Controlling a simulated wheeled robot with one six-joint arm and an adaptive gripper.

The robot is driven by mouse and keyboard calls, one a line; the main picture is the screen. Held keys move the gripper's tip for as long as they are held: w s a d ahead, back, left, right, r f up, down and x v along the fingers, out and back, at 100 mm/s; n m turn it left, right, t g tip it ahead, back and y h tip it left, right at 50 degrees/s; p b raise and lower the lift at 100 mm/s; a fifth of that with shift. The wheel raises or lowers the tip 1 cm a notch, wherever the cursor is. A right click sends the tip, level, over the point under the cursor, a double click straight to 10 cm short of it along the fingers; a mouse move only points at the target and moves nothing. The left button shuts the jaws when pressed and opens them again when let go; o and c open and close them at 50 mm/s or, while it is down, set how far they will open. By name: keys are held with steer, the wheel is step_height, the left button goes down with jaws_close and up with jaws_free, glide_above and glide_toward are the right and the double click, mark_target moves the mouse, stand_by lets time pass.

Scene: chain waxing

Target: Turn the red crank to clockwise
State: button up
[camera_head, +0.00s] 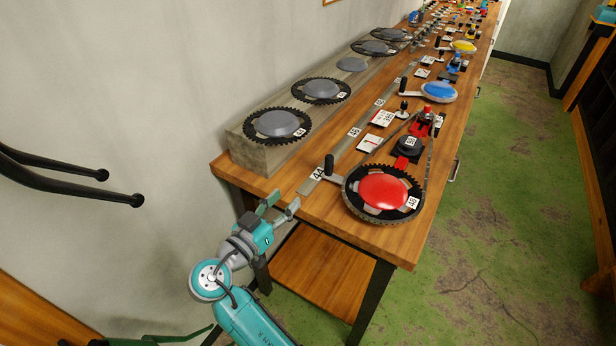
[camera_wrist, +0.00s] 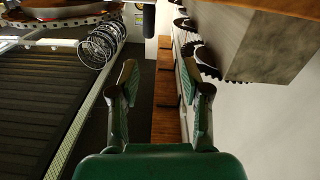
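The red crank (camera_head: 383,190) lies flat at the near end of the wooden bench, a red disc on a black toothed ring. Its arm reaches left to an upright black handle (camera_head: 329,165). A chain (camera_head: 428,165) runs from the ring toward a small sprocket behind it. My gripper (camera_head: 281,202) is at the bench's near left edge, left of and apart from the handle. In the wrist view its two fingers (camera_wrist: 158,78) are spread with nothing between them. A black upright handle (camera_wrist: 149,17) shows beyond them at the top, seemingly the crank's.
A grey block (camera_head: 265,155) with several dark chainrings (camera_head: 278,124) stands along the wall. Number cards and a blue crank (camera_head: 439,91) lie farther back on the bench (camera_head: 400,245). A narrow metal strip runs between block and crank. Green floor (camera_head: 490,260) is open to the right.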

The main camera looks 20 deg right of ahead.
steer(key=d+n, duration=0.2)
steer(key=n, duration=0.4)
steer(key=n+t+y, duration=0.2)
steer(key=n, duration=1.9)
glide_toward(328, 162)
steer(key=shift+w+a+f, duration=0.1)
steer(key=shift+a+f, duration=0.4)
steer(key=shift+a, duration=0.1)
steer(key=n, duration=0.4)
steer(key=shift+d+r+t, duration=0.1)
steer(key=shift+d+t, duration=0.2)
steer(key=shift+d, duration=0.1)
steer(key=n, duration=0.4)
steer(key=d+n, duration=0.1)
steer(key=shift+r+n, duration=0.25)
steer(key=shift+n, duration=0.15)
steer(key=x, duration=1)
steer(key=shift+w+d, duration=0.25)
jaws_close()
